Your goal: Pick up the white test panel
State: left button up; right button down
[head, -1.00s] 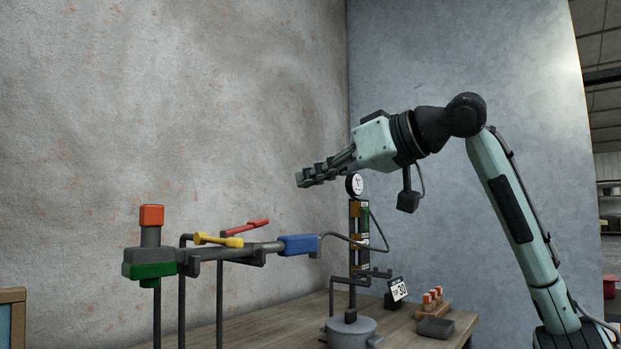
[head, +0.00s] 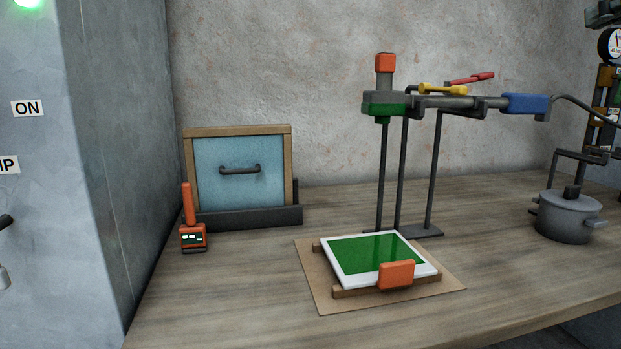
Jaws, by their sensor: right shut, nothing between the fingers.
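The white test panel (head: 372,252) lies flat on two wooden strips in the middle of the head view. Its rim is white and most of its top face is glossy green. An orange block (head: 397,274) sits at its front edge and hides a little of the rim. My left gripper is not in view.
A brown sheet (head: 449,285) lies under the strips. A spray stand (head: 415,233) with a long bar rises just behind the panel. A grey pot (head: 567,218) stands right, a framed blue board (head: 225,185) and an orange-handled device (head: 193,236) left. The table's front left is clear.

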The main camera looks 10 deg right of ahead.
aim_at(383, 260)
jog(key=k+l, duration=0.1)
jog(key=k, duration=1.15)
